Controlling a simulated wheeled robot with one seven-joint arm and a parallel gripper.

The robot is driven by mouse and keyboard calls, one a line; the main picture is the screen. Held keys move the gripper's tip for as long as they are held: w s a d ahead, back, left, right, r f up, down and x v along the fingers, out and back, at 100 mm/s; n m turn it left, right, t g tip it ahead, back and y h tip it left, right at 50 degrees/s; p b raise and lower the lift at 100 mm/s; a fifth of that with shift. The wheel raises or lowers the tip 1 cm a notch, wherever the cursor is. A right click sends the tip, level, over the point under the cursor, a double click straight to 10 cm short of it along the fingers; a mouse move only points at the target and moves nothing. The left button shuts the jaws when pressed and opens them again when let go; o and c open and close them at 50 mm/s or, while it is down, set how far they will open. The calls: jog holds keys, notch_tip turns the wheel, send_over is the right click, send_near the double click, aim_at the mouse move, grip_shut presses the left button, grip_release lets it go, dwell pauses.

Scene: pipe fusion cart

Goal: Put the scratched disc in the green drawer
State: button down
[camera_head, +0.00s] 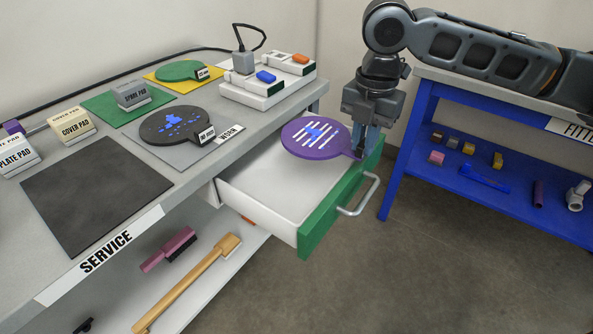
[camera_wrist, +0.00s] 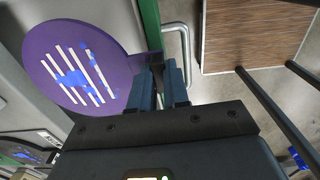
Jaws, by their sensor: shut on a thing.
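A purple disc (camera_head: 312,137) with white stripes and blue marks is held over the open green drawer (camera_head: 318,222). My gripper (camera_head: 362,150) is shut on the disc's tab at its right side, above the drawer's green front. In the wrist view the disc (camera_wrist: 80,65) extends left from between the fingers of my gripper (camera_wrist: 172,88). The drawer has white inner walls, a green front and a metal handle (camera_head: 360,196). The visible part of its floor is empty; the disc hides some of it. I cannot tell how high the disc is above it.
The service bench (camera_head: 110,232) carries a dark disc (camera_head: 176,126) with blue marks by a WORN label, a green disc (camera_head: 181,70), a black mat (camera_head: 90,195) and labelled pad blocks. A blue bench (camera_head: 407,140) stands right. Brushes lie on the lower shelf. Floor between is clear.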

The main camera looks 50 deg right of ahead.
jog(key=w+a+f, duration=0.3)
jog(key=w+a, duration=0.1)
jog(key=w+a+f, duration=0.2)
jog(key=shift+w+a+f, duration=0.1)
jog(key=shift+a+f, duration=0.2)
jog(key=shift+a, duration=0.1)
jog(key=shift+f, duration=1.95)
jog(key=shift+f, duration=0.1)
jog(key=shift+f, duration=0.1)
jog(key=c, duration=1.1)
grip_release()
